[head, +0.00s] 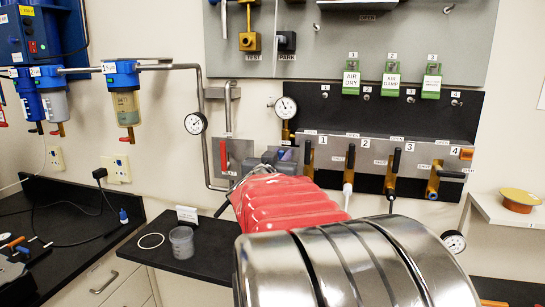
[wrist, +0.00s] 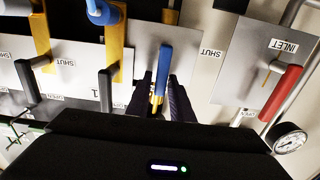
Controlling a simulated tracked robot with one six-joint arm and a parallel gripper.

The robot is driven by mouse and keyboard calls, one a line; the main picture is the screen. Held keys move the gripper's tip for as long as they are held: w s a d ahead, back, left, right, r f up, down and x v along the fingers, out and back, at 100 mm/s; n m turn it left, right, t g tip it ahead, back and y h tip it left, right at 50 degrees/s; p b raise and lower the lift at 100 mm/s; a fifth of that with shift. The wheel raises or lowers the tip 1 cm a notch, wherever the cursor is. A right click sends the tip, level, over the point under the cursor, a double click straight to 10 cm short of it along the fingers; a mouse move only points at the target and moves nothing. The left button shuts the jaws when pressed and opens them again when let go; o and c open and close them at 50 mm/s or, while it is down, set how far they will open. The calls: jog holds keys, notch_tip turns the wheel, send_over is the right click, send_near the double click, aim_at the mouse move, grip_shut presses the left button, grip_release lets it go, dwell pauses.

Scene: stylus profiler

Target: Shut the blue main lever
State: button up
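The blue main lever (wrist: 164,66) shows in the wrist view in front of a pale plate, with brass (wrist: 157,102) at its lower end. My gripper (wrist: 161,88) has its two dark fingers on either side of the lever. Gaps seem to show between the fingers and the lever, so I cannot make out contact. A SHUT label (wrist: 211,53) is to the right of the lever. In the head view my gripper (head: 275,159) is at the wall panel, left of outlet 1, and my red-sleeved arm hides most of the area. Which label the lever lines up with is unclear.
A red inlet lever (wrist: 280,92) and a gauge (wrist: 287,138) are on the right in the wrist view. A black-handled lever (wrist: 107,88) is close on the left. In the head view, several black-handled valves (head: 350,160) line the manifold. A cup (head: 182,241) stands on the counter below.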

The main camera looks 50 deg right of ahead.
grip_shut()
jog(key=shift+s, duration=0.1)
jog(key=shift+s+d+f+m, duration=0.2)
jog(key=shift+s+m, duration=0.2)
jog(key=shift+m, duration=0.7)
jog(key=shift+s+d+f+m, duration=0.15)
jog(key=shift+s+m, duration=0.25)
jog(key=shift+m, duration=0.7)
jog(key=shift+r, duration=0.1)
jog(key=shift+o, duration=1.6)
grip_release()
